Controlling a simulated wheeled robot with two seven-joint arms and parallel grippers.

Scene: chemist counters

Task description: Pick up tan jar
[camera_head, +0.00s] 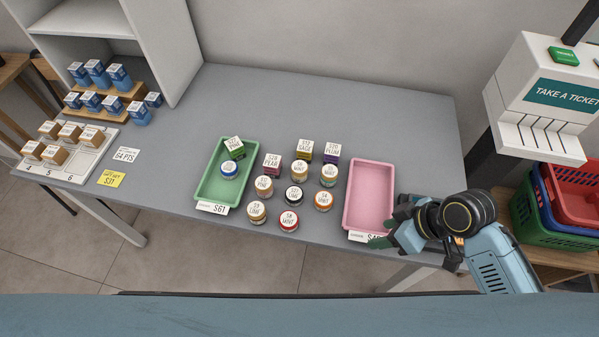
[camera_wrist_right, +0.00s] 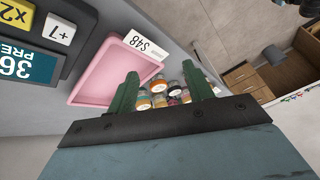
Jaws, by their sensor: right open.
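Several round jars with white labelled lids stand in a loose group between the two trays in the head view. Brownish or tan sides show on the jar labelled PINE (camera_head: 264,186) at the left of the group, the LIME jar (camera_head: 256,212) below it and the MINT jar (camera_head: 299,171) higher up; I cannot tell for sure which is the tan jar. My right gripper (camera_head: 391,224) is open and empty at the pink tray's right front corner, apart from the jars. In the right wrist view its green fingers (camera_wrist_right: 160,88) stand apart with small jars beyond them. My left gripper is out of view.
The green tray (camera_head: 204,196) holds a green box and a blue jar. The pink tray (camera_head: 357,190) is empty. Several coloured boxes, such as the purple one (camera_head: 331,154), stand behind the jars. A ticket machine (camera_head: 540,95) stands at right. The counter's back is clear.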

